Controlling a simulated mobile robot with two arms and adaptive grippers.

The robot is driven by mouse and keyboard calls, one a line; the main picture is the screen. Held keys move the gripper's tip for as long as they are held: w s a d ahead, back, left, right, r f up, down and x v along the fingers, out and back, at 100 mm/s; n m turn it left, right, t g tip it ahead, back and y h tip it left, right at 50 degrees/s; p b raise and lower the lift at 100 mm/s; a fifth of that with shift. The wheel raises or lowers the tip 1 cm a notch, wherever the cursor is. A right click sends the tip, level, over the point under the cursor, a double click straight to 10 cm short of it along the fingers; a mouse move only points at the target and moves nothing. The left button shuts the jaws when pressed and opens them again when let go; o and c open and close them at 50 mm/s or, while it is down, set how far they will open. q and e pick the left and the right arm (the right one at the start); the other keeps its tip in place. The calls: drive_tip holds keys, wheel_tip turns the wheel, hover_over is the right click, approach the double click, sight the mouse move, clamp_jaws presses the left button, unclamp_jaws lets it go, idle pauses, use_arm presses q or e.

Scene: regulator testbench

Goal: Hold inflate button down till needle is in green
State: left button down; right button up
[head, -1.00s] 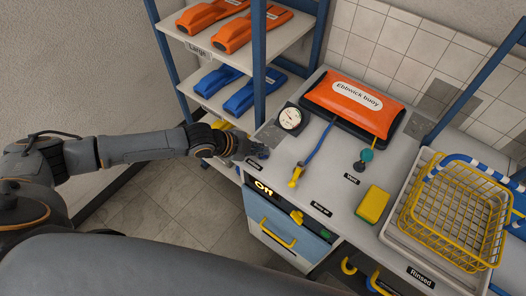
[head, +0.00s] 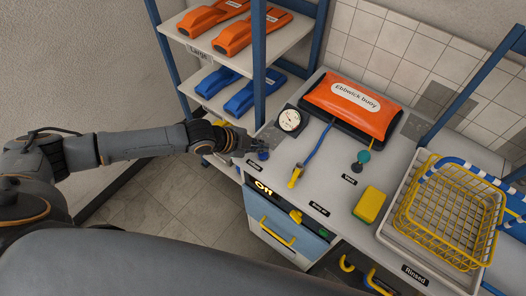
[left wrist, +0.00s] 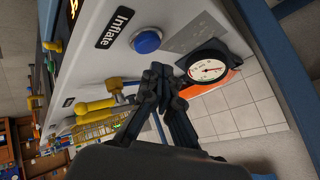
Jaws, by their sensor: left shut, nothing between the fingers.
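The blue round inflate button (head: 263,154) sits on the grey bench near its left end. It shows uncovered in the left wrist view (left wrist: 147,40) beside the Inflate label (left wrist: 114,27). My left gripper (head: 246,146) is shut and empty, just left of the button in the head view. In the left wrist view its fingertips (left wrist: 160,82) are apart from the button. The white dial gauge (head: 289,120) stands behind the button and also shows in the left wrist view (left wrist: 207,68). Its needle reading is too small to tell. My right gripper is out of view.
A yellow sponge (head: 370,204) and a yellow wire basket (head: 450,215) are to the right. A blue shelf post (head: 259,65) rises close behind my left gripper.

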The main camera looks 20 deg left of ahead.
sight(261, 155)
use_arm(q)
drive_tip(key=shift+r+p, duration=1.9)
drive_tip(key=shift+r, duration=0.4)
drive_tip(key=shift+f, duration=0.1)
